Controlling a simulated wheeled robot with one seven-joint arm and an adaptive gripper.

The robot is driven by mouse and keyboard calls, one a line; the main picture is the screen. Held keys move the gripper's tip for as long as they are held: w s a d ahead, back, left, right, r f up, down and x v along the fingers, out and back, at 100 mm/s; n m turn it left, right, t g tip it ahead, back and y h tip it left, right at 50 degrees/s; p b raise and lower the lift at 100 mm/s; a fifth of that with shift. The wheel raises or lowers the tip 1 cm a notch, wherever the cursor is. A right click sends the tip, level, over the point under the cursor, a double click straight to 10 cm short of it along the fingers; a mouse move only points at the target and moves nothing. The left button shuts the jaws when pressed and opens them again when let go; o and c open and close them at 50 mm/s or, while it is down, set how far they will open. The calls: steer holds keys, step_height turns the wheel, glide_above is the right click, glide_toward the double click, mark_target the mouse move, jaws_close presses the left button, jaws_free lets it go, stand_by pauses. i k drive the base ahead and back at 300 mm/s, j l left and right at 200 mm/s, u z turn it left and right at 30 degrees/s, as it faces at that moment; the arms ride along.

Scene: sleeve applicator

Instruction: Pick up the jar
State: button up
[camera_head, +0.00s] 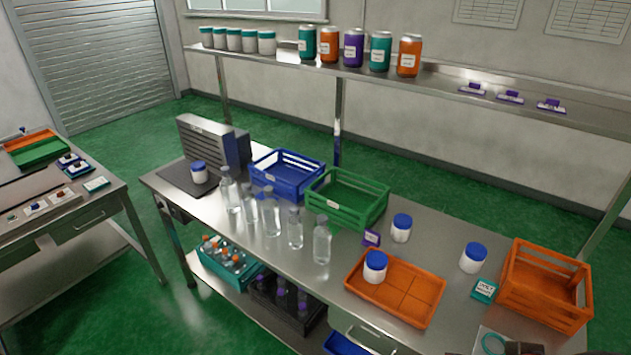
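Several white jars with blue lids stand upright on the steel bench. One jar (375,268) stands in the orange tray (421,299), at its back left. Another jar (401,229) stands behind the tray, and a third jar (473,259) stands to the right, between the tray and the orange crate (556,275). One more jar (199,173) sits on the dark plate of the grey machine (220,140) at the bench's left end. The frame does not show which jar is meant.
Clear bottles (295,229) stand in a loose row at mid-bench. A blue crate (286,184) and a green crate (347,208) stand behind them. A teal-edged label box (484,291) lies by the orange crate. A shelf (430,82) with cans and small jars runs above.

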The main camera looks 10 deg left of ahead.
mark_target(200, 174)
steer(key=u, duration=1.45)
steer(key=i+j+z, duration=0.25)
steer(key=i+j, duration=0.85)
steer(key=i, duration=0.2)
steer(key=i+j+z, duration=0.2)
steer(key=i+j, duration=1)
steer(key=j, duration=0.1)
